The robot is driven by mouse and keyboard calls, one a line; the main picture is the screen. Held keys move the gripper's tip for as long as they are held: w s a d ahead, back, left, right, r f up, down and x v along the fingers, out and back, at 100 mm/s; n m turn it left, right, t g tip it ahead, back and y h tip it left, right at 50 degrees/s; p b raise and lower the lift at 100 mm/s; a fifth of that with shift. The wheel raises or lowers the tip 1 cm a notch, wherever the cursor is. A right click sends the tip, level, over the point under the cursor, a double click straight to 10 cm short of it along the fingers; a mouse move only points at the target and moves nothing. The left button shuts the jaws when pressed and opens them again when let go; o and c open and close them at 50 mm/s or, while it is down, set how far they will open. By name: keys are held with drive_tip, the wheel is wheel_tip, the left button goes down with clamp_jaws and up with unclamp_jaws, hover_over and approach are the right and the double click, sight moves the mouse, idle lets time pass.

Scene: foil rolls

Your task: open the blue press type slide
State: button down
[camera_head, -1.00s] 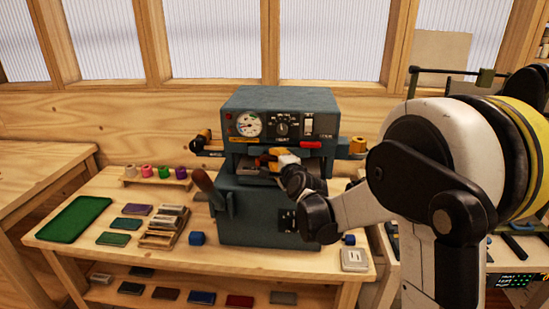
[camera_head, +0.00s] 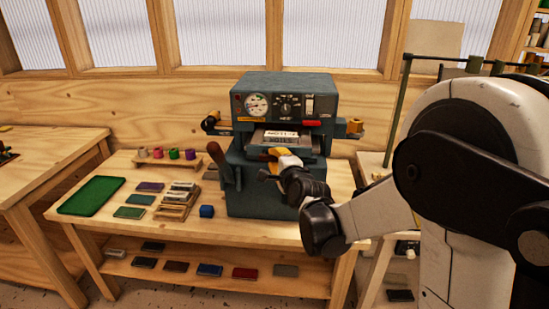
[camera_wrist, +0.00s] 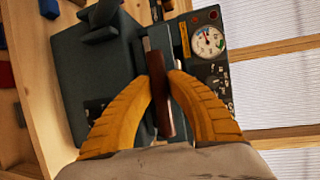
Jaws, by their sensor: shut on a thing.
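The blue press (camera_head: 275,190) stands on the wooden bench, with a gauge and switches on its upper face. Its slide (camera_head: 284,146) sticks out of the front slot, and a pale plate with dark lettering (camera_head: 275,135) shows at its back. My gripper (camera_head: 276,154) is at the slide's front. In the wrist view my yellow fingers (camera_wrist: 157,80) are shut on a brown bar-shaped handle (camera_wrist: 162,98). The fingers and wrist partly hide the slide's front edge. How far the slide runs inside the press is hidden.
A brown lever (camera_head: 219,160) stands at the press's left side. A green tray (camera_head: 91,195), several coloured plates, a small wooden rack (camera_head: 177,206) and a blue block (camera_head: 207,211) lie to the left. Foil rolls (camera_head: 174,154) stand on a holder behind them.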

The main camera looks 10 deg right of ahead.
drive_tip(key=c, duration=1.3)
unclamp_jaws()
drive_tip(key=s+d+r, duration=0.1)
drive_tip(key=s+r, duration=0.1)
drive_tip(key=s, duration=0.9)
drive_tip(key=shift+s, duration=0.35)
drive_tip(key=shift+r, duration=0.1)
drive_tip(key=s+f+n+g, duration=0.3)
drive_tip(key=s+n, duration=0.6)
drive_tip(key=s, duration=0.3)
drive_tip(key=s+d+f+n+g+h, duration=0.1)
drive_tip(key=s+f+n+g, duration=0.3)
drive_tip(key=s, duration=0.8)
drive_tip(key=n+g, duration=0.2)
drive_tip(key=n, duration=0.2)
drive_tip(key=shift+s+d+n, duration=0.3)
drive_tip(key=shift+n, duration=0.1)
